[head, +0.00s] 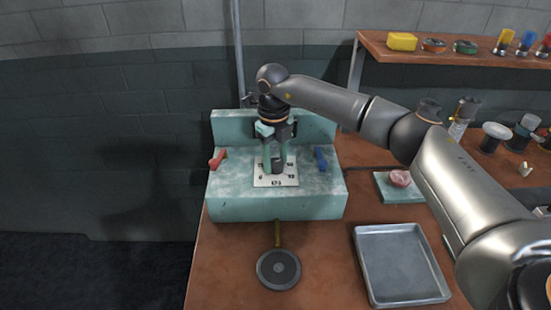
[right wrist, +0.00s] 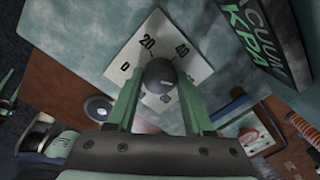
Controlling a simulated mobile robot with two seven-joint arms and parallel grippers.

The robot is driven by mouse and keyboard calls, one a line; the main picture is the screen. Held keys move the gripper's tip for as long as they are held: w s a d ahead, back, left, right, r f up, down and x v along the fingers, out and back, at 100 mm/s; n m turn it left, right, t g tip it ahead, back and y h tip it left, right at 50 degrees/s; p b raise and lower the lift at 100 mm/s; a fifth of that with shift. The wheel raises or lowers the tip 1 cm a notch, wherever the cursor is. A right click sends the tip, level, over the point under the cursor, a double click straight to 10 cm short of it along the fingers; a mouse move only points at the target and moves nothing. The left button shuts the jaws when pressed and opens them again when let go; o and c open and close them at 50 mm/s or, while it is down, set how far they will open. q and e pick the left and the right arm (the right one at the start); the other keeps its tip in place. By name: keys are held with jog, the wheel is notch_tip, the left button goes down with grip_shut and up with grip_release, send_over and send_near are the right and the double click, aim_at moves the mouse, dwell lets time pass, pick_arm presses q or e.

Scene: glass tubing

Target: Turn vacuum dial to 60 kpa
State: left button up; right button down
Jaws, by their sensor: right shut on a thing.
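The vacuum dial is a dark round knob (right wrist: 160,75) on a white scale plate (head: 262,181), on top of the pale green housing (head: 225,205). In the right wrist view the plate shows 0, 20 and 40; the rest of the scale is hidden behind the knob and fingers. My right gripper (head: 276,165) points down from above, its green fingers on either side of the knob, shut on it. I cannot tell which number the knob points to. My left gripper is not in view.
A red lever (head: 217,158) and a blue lever (head: 321,160) flank the dial. A dark round disc (head: 278,269) and a metal tray (head: 400,262) lie in front. A "VACUUM KPA" sign (right wrist: 265,40) stands beside the dial. A shelf (head: 450,57) is at the back right.

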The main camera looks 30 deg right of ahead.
aim_at(274, 163)
jog(key=shift+c, duration=1.4)
grip_release()
jog(key=shift+r, duration=0.15)
notch_tip(274, 163, up, 12)
jog(key=b, duration=0.1)
jog(key=shift+a+r, duration=0.15)
jog(key=shift+a, duration=0.05)
jog(key=shift+s, duration=0.1)
